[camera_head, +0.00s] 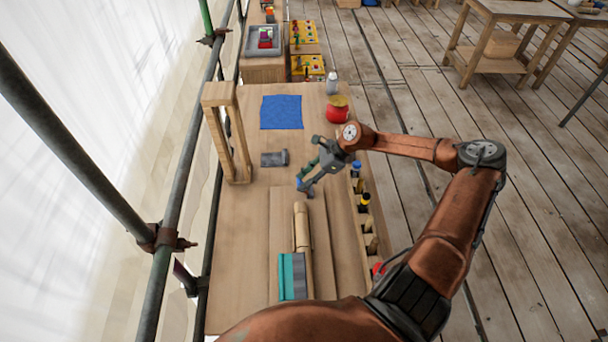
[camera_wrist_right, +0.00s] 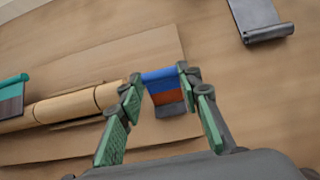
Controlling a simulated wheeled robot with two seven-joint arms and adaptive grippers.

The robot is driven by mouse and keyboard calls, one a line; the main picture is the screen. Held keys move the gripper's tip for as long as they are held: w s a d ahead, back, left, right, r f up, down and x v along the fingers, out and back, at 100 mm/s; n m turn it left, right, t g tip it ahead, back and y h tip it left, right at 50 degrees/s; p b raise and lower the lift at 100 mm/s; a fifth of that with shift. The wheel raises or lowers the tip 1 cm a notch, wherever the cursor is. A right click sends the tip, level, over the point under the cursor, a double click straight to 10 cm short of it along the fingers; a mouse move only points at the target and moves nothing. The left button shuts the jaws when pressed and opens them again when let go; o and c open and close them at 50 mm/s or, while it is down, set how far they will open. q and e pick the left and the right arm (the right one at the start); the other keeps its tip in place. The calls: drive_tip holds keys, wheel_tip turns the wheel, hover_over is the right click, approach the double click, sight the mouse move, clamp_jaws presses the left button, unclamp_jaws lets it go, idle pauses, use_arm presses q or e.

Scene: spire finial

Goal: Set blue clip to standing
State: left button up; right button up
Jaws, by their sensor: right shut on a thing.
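The blue clip (camera_wrist_right: 160,75) is between the fingertips of my right gripper (camera_wrist_right: 159,74) in the right wrist view. Its blue edge bar faces up in that picture, with a red-brown band and a grey part below it. In the head view a bit of its blue (camera_head: 299,182) shows at the fingertips of my right gripper (camera_head: 305,187), low over the bench. The gripper is shut on it. The fingers hide much of the clip, and I cannot tell whether it touches the bench. My left gripper is not in view.
A grey clip (camera_head: 273,158) lies on the bench (camera_head: 250,215). A teal-and-grey clip (camera_head: 292,276) lies against a bamboo-like rod (camera_head: 302,227). A wooden frame (camera_head: 242,135) stands at left, a blue cloth (camera_head: 281,112) and red pot (camera_head: 338,114) behind. Small bottles (camera_head: 364,201) line the right edge.

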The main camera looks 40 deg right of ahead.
sight(301, 183)
drive_tip(key=shift+s+d+r+t+y+p, duration=0.2)
drive_tip(key=shift+r+t+y+p, duration=0.1)
drive_tip(key=shift+p, duration=0.2)
drive_tip(key=shift+s+d+f+t+y+p, duration=0.25)
drive_tip(key=shift+d+t+y+p, duration=0.15)
drive_tip(key=shift+y, duration=0.1)
drive_tip(key=shift+s+d+f+t+y+b, duration=0.15)
drive_tip(key=shift+s+d+t+y+b, duration=0.1)
drive_tip(key=shift+t+y+b, duration=0.2)
use_arm(q)
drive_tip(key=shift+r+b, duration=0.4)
drive_tip(key=shift+b, duration=0.2)
use_arm(e)
drive_tip(key=shift+s+d+t+y, duration=0.35)
drive_tip(key=shift+t+y, duration=0.2)
drive_tip(key=shift+y, duration=0.2)
drive_tip(key=shift+d, duration=0.1)
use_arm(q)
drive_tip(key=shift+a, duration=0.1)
use_arm(e)
drive_tip(key=o, duration=1.2)
drive_tip(key=shift+c, duration=0.2)
